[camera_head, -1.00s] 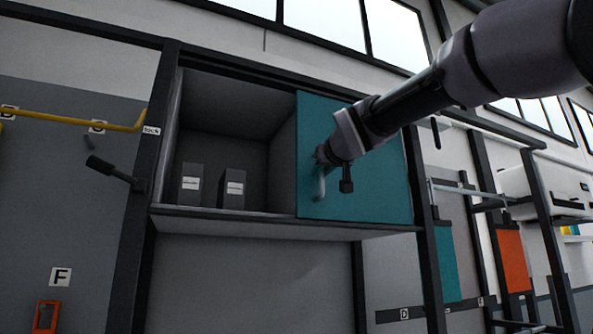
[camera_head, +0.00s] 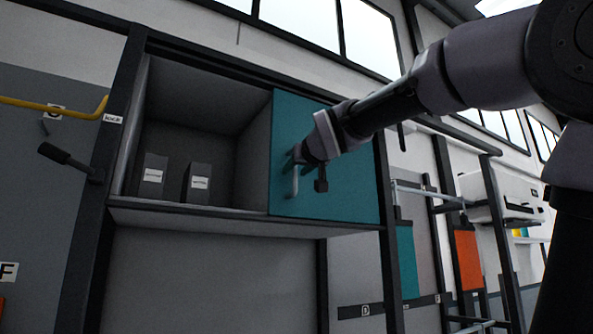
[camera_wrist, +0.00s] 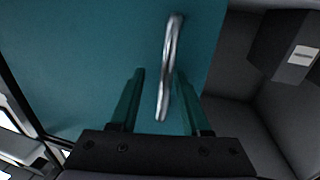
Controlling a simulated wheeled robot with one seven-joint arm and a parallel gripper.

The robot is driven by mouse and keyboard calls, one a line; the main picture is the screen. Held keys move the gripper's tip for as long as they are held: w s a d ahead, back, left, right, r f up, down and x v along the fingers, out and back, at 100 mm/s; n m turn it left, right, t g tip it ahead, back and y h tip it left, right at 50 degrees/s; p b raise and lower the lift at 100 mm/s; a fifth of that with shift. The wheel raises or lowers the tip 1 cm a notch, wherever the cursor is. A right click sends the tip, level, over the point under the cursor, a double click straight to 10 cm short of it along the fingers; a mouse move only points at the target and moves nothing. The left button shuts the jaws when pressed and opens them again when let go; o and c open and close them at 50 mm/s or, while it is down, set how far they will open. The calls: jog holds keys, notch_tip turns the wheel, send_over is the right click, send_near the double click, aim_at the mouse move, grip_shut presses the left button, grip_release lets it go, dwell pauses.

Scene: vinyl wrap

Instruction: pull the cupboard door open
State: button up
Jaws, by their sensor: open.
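The teal cupboard door (camera_head: 345,190) covers the right part of a wall cupboard (camera_head: 205,85) in the head view. A vertical metal handle (camera_head: 294,184) is near the door's left edge; it also shows in the wrist view (camera_wrist: 168,70). My gripper (camera_head: 302,158) is at the handle. In the wrist view its green fingers (camera_wrist: 158,78) are open, one on each side of the handle. A gap shows on the left of the handle; contact on the right cannot be told. The fingertips are partly hidden in the head view.
The cupboard's left part is open, with two dark boxes (camera_head: 198,184) inside. A black lever (camera_head: 68,160) sticks out at left, below a yellow rail (camera_head: 60,110). A rack frame (camera_head: 497,235) stands at right.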

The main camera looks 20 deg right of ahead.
jog(key=s, duration=1)
jog(key=shift+s+d, duration=0.25)
jog(key=shift+s, duration=0.15)
jog(key=w+d+f+m+g, duration=0.1)
jog(key=d+f+g, duration=0.15)
jog(key=f, duration=0.65)
jog(key=w+d+f+m+g, duration=0.1)
jog(key=f+g, duration=0.2)
jog(key=f, duration=0.6)
jog(key=s+f+m+g, duration=0.1)
jog(key=s+f+g, duration=0.1)
jog(key=f, duration=0.7)
jog(key=s+f+m+g+y, duration=0.1)
jog(key=s+f+g, duration=0.2)
jog(key=f, duration=0.6)
jog(key=shift+a+m+y, duration=0.3)
jog(key=shift+a, duration=0.05)
jog(key=shift+r, duration=0.1)
dwell(2.6)
